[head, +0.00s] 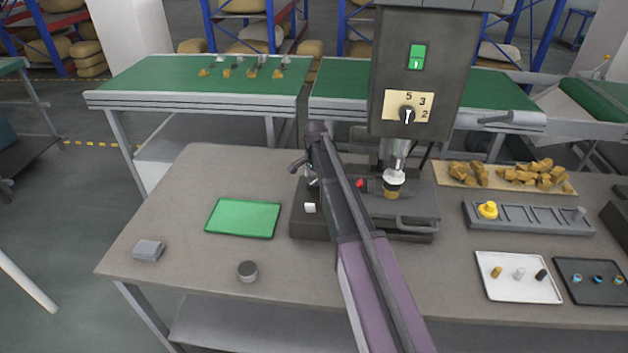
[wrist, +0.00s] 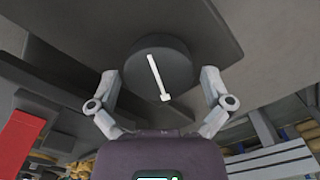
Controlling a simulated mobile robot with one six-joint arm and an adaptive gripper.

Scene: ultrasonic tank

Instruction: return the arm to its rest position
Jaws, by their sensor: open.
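My arm (head: 362,270) reaches from the bottom of the head view over the dark machine base (head: 315,222). Its far end bends down left of the press head (head: 415,75). My gripper (head: 303,168) is small and partly hidden there. In the wrist view my gripper (wrist: 160,82) has its two fingers spread wide. A dark round disc with a white pointer-like bar (wrist: 158,72) shows between and beyond the fingers. Nothing is held. I cannot tell how far the disc is from the fingertips.
A red-tipped handle (head: 362,184) is close right of my arm. A green tray (head: 243,218), a grey cloth (head: 148,250) and a round dark container (head: 247,271) lie left. A slotted rack (head: 530,217) and a white tray (head: 518,291) lie right. The table's left-rear corner is clear.

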